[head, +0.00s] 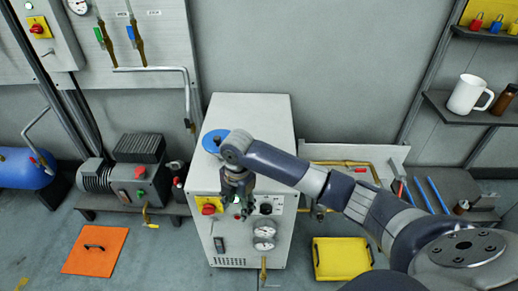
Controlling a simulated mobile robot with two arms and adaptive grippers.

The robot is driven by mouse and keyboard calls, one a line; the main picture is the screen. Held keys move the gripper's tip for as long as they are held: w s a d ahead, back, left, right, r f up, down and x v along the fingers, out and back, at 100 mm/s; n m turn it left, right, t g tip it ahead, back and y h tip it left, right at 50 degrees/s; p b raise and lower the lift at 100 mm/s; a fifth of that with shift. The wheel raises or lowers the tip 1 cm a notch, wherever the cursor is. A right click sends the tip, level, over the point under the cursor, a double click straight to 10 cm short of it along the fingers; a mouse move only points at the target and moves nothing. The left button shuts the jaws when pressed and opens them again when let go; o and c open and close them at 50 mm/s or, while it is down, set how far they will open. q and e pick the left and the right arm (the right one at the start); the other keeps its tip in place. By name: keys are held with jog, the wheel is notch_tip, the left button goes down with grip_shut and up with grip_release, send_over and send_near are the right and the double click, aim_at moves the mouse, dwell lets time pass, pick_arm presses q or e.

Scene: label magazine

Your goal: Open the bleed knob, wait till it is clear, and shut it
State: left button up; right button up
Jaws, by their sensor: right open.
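A light grey cabinet (277,120) stands in the middle of the head view. A blue round part (215,140) sits at the top left of the cabinet. I cannot tell which part is the bleed knob. My right gripper (240,207) is open, pointing down in front of the upper front panel and hiding part of it. I cannot tell whether it touches anything. My left gripper is out of view.
A motor pump (138,165) on a low stand is at the left, with an orange plate (95,250) on the floor before it. A yellow tray (342,258) lies right of the cabinet. A shelf (470,112) holds a white mug (467,95). My right arm crosses the right side.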

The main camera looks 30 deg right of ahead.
jog(key=w+d+r+n, duration=0.2)
jog(key=w+d+r, duration=0.2)
jog(key=d+r, duration=0.5)
jog(key=w+d+r+n, duration=0.2)
jog(key=w+d+r, duration=0.3)
jog(key=d+r, duration=0.35)
notch_tip(320, 180, down, 11)
jog(key=shift+d+f, duration=0.1)
jog(key=shift+d, duration=0.05)
jog(key=shift+s, duration=0.1)
jog(key=c, duration=1.1)
